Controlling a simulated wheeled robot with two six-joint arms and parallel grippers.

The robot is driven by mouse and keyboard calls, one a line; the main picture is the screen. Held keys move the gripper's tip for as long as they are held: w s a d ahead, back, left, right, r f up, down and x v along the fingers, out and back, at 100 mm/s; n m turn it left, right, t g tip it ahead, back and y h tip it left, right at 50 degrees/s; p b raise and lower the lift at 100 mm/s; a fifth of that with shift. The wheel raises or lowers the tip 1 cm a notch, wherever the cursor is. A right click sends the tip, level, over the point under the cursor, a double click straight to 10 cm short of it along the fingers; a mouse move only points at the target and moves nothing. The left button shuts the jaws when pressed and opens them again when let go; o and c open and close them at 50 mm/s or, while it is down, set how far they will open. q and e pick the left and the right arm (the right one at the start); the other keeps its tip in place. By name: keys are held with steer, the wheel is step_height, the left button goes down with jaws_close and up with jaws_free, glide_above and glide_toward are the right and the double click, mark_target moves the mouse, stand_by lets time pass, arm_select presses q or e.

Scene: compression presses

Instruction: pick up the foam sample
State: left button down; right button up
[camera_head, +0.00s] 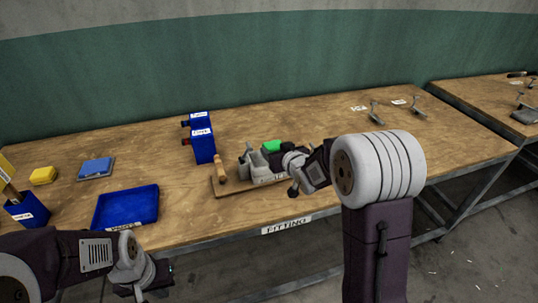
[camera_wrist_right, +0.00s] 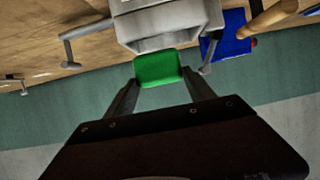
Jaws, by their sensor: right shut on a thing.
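The foam sample is a small green block (camera_head: 271,146) at the grey press (camera_head: 248,163) on a wooden board. In the right wrist view the green block (camera_wrist_right: 157,68) sits between the two fingers of my right gripper (camera_wrist_right: 158,82), against the grey press body (camera_wrist_right: 165,28) behind it. My right gripper is shut on the green block. I cannot tell whether the block still touches the press. My left gripper (camera_head: 148,284) is low at the left front, partly cut off by the frame edge, and its fingers are not clear.
A blue tray (camera_head: 153,206) lies at the front left of the table. Blue boxes (camera_head: 203,146) stand behind the press. A yellow block (camera_head: 43,175), a blue pad (camera_head: 96,167) and a blue holder (camera_head: 27,212) are at left. The table's right part is mostly clear.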

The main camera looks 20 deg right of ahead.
steer(key=s+d+r+p, duration=0.2)
steer(key=s+d+r, duration=0.3)
steer(key=s+d, duration=0.1)
steer(key=shift+s+r, duration=0.15)
steer(key=shift+s, duration=0.1)
